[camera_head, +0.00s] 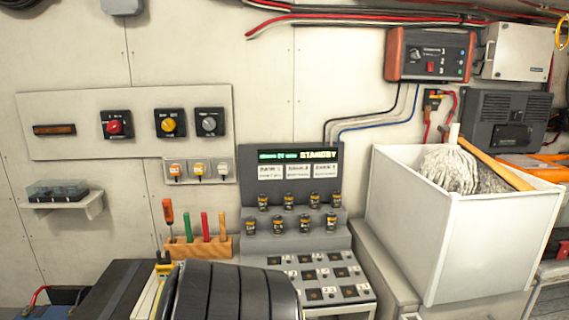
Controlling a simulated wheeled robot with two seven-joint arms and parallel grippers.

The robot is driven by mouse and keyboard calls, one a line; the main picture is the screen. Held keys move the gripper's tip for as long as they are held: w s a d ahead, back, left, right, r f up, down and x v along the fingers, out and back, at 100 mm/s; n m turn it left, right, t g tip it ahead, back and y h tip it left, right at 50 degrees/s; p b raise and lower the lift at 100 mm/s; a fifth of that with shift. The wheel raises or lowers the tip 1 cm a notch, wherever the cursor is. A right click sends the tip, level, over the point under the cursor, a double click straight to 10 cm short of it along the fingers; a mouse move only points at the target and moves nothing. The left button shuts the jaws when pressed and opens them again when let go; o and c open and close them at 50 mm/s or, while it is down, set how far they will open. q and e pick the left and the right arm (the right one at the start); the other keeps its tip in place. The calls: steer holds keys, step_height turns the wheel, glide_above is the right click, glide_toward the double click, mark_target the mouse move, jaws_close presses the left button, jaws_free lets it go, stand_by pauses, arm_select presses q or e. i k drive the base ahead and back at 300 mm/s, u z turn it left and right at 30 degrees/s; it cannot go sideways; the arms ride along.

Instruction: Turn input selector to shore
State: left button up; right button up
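A beige wall panel at the left carries a red rotary knob (114,127), a yellow rotary knob (169,124) and a grey rotary knob (209,124), each on a black square plate. Neither of my grippers is in view.
A grey console (298,240) with a display reading STANDBY stands in the middle. A wooden rack (200,248) holds coloured-handled tools. A white bin (480,235) with a mop stands at right. A black ribbed object (237,292) fills the bottom middle. A small shelf (65,203) juts out at left.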

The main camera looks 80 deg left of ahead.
mark_target(209, 123)
steer(key=u, duration=2.15)
steer(key=i, duration=0.45)
steer(key=u, duration=1.2)
